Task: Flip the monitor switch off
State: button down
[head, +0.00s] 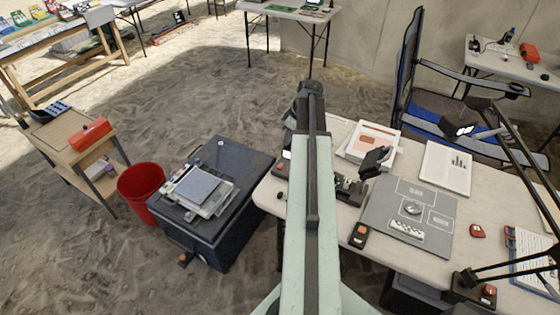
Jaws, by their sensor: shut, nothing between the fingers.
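No label marks the monitor switch. A small dark box with a red spot (281,168) sits at the left edge of the work table, beside my arm. A black box with an orange button (359,235) lies near the front edge, right of my arm. A dark base with a red button (489,290) stands at the foot of the desk lamp. A dark device with a tilted head (375,158) stands just right of my arm. My arm runs up the middle and hides part of the table. I cannot make out my gripper.
The work table (320,235) also carries papers (445,168), a grey mat (380,215) and a red item (477,231). A dark chest (225,235) and a red bin (140,187) stand left. A folding chair (405,90) stands behind. Sand is open at upper left.

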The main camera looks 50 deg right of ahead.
aim_at(277, 167)
jog(key=b+x, duration=0.9)
jog(key=s+b+x, duration=0.1)
jog(key=b+x, duration=0.3)
jog(key=x, duration=0.1)
jog(key=shift+a+f+b, duration=0.15)
jog(key=shift+f+b, duration=0.05)
jog(key=shift+b, duration=0.2)
jog(key=shift+r, duration=0.1)
